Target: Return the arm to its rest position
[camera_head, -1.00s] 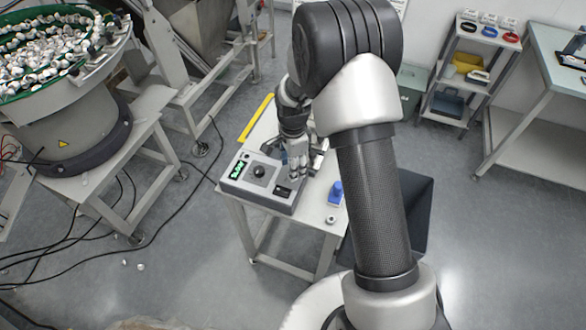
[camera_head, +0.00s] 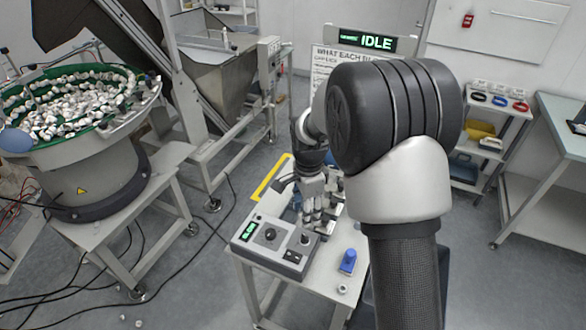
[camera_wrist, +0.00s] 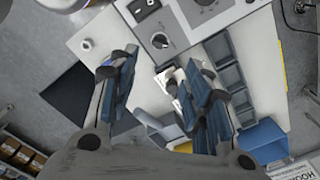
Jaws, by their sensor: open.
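My gripper (camera_head: 316,220) hangs fingers-down over the small white worktable (camera_head: 313,290), just behind the grey control box (camera_head: 272,244). In the wrist view my gripper (camera_wrist: 160,95) shows its two blue-padded fingers spread apart, with nothing held between them. The control box also shows at the top of the wrist view (camera_wrist: 165,22), with its knobs. My arm reaches across the right middle of the head view and hides part of the table.
A blue object (camera_head: 347,262) and a small white ring (camera_head: 342,289) lie near the table's right edge. A bowl feeder (camera_head: 75,165) full of caps stands left. A shelf with trays (camera_head: 478,135) stands right. A sign (camera_head: 365,40) reads IDLE. Cables cross the floor.

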